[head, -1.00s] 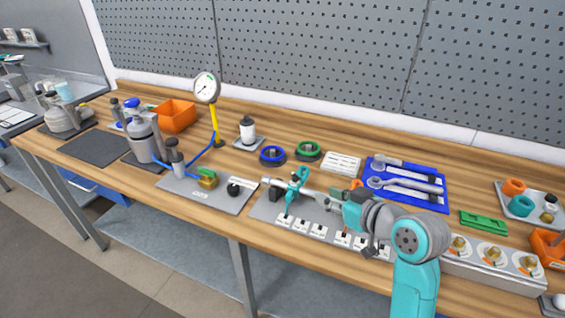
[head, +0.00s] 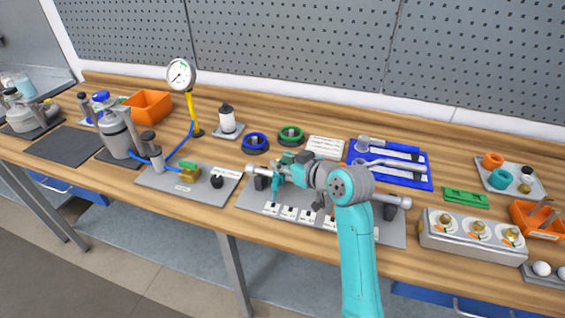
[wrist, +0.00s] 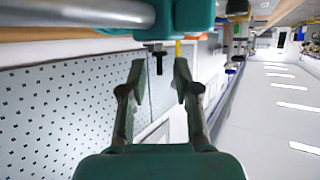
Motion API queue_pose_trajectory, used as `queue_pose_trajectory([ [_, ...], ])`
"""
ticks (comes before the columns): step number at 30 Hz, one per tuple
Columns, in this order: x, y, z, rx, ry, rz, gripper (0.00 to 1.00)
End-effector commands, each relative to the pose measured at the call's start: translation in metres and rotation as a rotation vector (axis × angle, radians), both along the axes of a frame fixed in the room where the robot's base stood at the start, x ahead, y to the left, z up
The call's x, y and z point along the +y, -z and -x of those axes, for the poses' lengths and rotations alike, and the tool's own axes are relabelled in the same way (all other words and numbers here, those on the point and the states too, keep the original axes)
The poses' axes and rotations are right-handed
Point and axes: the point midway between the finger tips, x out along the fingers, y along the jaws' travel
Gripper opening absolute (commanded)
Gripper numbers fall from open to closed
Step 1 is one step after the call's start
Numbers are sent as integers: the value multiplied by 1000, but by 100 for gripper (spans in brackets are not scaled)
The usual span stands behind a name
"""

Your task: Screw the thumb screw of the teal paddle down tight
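The teal paddle (head: 276,184) sits on the left part of a grey shaft (head: 397,201) held above a grey plate on the bench. In the wrist view, a teal body (wrist: 193,16), which looks like the paddle's hub, is at the top beside the shaft (wrist: 85,12). A small dark screw-like piece (wrist: 158,54), probably the thumb screw, shows below it. My gripper (wrist: 160,74) is open, with its fingers apart on either side of that piece in the picture. Contact cannot be told. In the head view my gripper (head: 292,166) is at the paddle, partly hidden by my arm.
The grey plate (head: 390,235) carries several white labels along its front. A plate with a valve (head: 188,175) lies to the left. Blue (head: 255,141) and green (head: 291,134) rings, a blue tool tray (head: 423,184) and a box with brass knobs (head: 430,238) stand around.

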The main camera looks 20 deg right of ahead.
Motion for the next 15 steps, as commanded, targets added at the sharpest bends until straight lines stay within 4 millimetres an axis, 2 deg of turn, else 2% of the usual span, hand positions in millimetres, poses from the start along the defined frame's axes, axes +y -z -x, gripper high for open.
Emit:
queue_pose_trajectory([
  [11, 2, 2, -5, 0, 0, 0, 31],
  [15, 2, 2, -5, 0, 0, 0, 0],
])
